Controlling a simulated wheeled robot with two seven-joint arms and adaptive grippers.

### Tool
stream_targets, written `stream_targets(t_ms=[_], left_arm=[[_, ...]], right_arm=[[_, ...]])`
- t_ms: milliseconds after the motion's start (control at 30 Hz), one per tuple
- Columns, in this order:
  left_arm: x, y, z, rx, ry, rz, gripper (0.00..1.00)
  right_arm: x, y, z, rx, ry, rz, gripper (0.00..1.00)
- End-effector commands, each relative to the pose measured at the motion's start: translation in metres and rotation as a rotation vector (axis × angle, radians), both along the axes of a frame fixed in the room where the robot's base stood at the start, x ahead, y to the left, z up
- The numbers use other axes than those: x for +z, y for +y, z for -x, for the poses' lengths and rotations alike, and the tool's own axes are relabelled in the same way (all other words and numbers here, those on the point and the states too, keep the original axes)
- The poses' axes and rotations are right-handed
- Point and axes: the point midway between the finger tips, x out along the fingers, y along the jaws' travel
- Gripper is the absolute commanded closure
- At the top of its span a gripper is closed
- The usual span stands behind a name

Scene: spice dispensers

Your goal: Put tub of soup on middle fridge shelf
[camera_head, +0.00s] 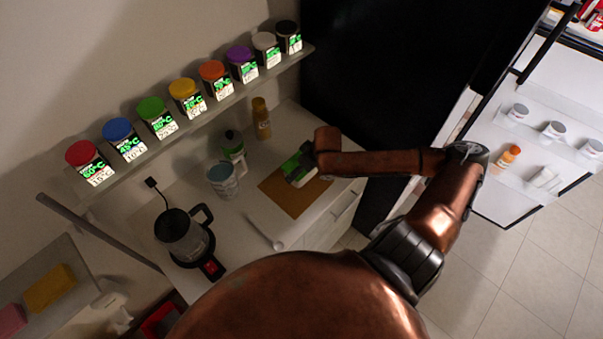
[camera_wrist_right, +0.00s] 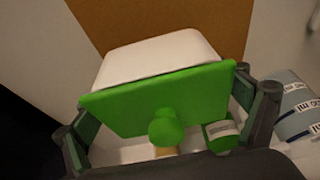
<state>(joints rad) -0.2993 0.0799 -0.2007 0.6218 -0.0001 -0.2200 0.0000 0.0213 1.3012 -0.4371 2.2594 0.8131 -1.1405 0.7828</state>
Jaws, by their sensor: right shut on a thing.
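The tub of soup has a white body (camera_wrist_right: 165,50) and a flat green lid with a round knob (camera_wrist_right: 166,130). In the head view the tub (camera_head: 303,176) is at the brown board (camera_head: 290,204) on the counter, partly covered by my gripper. I cannot tell whether it touches the board. My right gripper (camera_head: 300,162) is shut on the tub; in the wrist view its fingers (camera_wrist_right: 165,108) are at the two sides of the lid. The fridge (camera_head: 553,67) is at the right with its door open; its middle shelf is not clearly seen. My left gripper is not in view.
A kettle (camera_head: 183,238) is at left. A spice shelf (camera_head: 200,122) runs above. Small jars and bottles sit on the fridge door (camera_head: 560,160).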

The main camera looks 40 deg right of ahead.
Motion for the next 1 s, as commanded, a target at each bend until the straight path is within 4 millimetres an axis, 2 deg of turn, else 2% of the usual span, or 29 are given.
stream_targets(t_ms=[33, 233, 567, 600, 733, 1000], left_arm=[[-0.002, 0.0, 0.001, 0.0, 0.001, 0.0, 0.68], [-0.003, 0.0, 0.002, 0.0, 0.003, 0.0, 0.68], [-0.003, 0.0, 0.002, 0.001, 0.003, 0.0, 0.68], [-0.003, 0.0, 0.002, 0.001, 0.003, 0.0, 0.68], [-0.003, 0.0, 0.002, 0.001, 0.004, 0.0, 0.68], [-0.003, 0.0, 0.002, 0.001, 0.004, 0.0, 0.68]], right_arm=[[-0.005, 0.0, -0.006, 0.0, -0.004, -0.001, 0.52], [-0.032, 0.0, -0.003, 0.001, -0.002, 0.0, 0.52], [-0.034, 0.0, -0.003, 0.001, -0.002, 0.0, 0.52], [-0.035, 0.0, -0.002, 0.001, 0.0, 0.0, 0.08], [-0.035, 0.0, -0.002, 0.001, 0.0, 0.0, 0.0], [-0.035, 0.0, -0.002, 0.001, 0.0, 0.0, 0.0]])
